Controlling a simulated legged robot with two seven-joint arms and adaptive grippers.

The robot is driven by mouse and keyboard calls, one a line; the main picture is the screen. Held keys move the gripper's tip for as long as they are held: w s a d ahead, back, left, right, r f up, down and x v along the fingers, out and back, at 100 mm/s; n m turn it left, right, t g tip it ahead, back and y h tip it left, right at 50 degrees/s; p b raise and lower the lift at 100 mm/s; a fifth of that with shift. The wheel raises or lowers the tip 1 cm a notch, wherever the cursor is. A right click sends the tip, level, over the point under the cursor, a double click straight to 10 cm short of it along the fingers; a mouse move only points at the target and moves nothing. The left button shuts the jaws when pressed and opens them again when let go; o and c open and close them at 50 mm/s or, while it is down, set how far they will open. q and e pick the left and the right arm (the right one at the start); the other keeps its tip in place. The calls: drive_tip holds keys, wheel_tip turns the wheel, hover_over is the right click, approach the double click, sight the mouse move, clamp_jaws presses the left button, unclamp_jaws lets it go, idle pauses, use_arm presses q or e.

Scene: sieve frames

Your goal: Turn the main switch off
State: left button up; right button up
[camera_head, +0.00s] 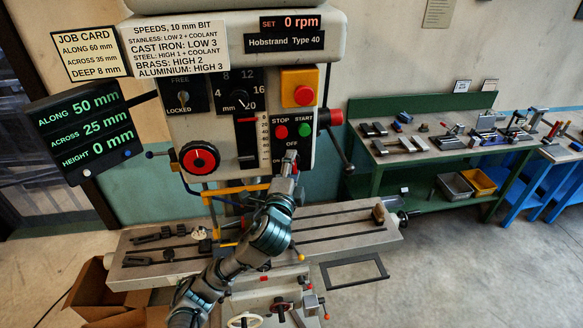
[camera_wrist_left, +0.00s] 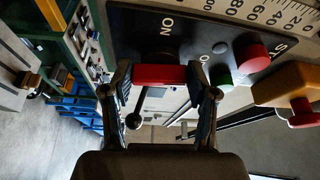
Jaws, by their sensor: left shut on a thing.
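The main switch is a red handle (camera_wrist_left: 160,76) on a dark panel (camera_wrist_left: 185,32). In the left wrist view it lies across the picture between the two fingers. My left gripper (camera_wrist_left: 160,88) is shut on the red handle, one finger at each end. In the head view my left gripper (camera_head: 289,165) is at the panel under the STOP and START buttons and hides the handle. The OFF label shows just above it, and the ON label is partly covered at its left. The handle's exact angle I cannot tell. My right gripper is not in view.
Close by are the red STOP button (camera_head: 281,132), the green START button (camera_head: 305,129) and a yellow box with a red button (camera_head: 300,92). The speed display (camera_head: 289,21) reads 0 rpm. The slotted machine table (camera_head: 340,222) lies below. A green workbench (camera_head: 430,150) stands at right.

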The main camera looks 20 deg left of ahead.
use_arm(q)
drive_tip(key=shift+f+m+g, duration=0.15)
drive_tip(key=shift+m+g, duration=0.15)
drive_tip(key=shift+m, duration=0.3)
drive_tip(key=shift+d+f, duration=0.1)
drive_tip(key=o, duration=1.2)
drive_tip(key=shift+w, duration=0.15)
drive_tip(key=shift+c, duration=0.2)
drive_tip(key=shift+s, duration=0.25)
drive_tip(key=v, duration=0.7)
drive_tip(key=shift+w, duration=0.1)
